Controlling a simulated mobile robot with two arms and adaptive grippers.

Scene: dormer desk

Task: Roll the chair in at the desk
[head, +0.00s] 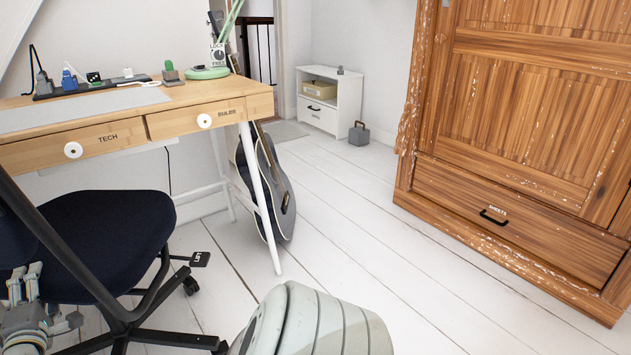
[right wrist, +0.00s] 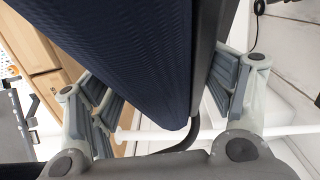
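The office chair has a dark navy seat (head: 105,240) and a black frame. It stands at the lower left in the head view, in front of the wooden desk (head: 130,108), with the seat's far edge near the desk front. My right gripper (head: 25,285) is at the lower left, by the chair's back. In the right wrist view, the navy chair part (right wrist: 140,50) and a black bar (right wrist: 205,50) lie between the spread fingers of the right gripper (right wrist: 165,95). Firm contact on both sides cannot be made out. My left gripper is not in view.
A black guitar (head: 275,190) leans by the desk's white right leg (head: 262,200). A large wooden wardrobe (head: 520,130) stands at the right. A white cabinet (head: 330,98) and a grey weight (head: 359,134) are at the back. The white plank floor between desk and wardrobe is clear.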

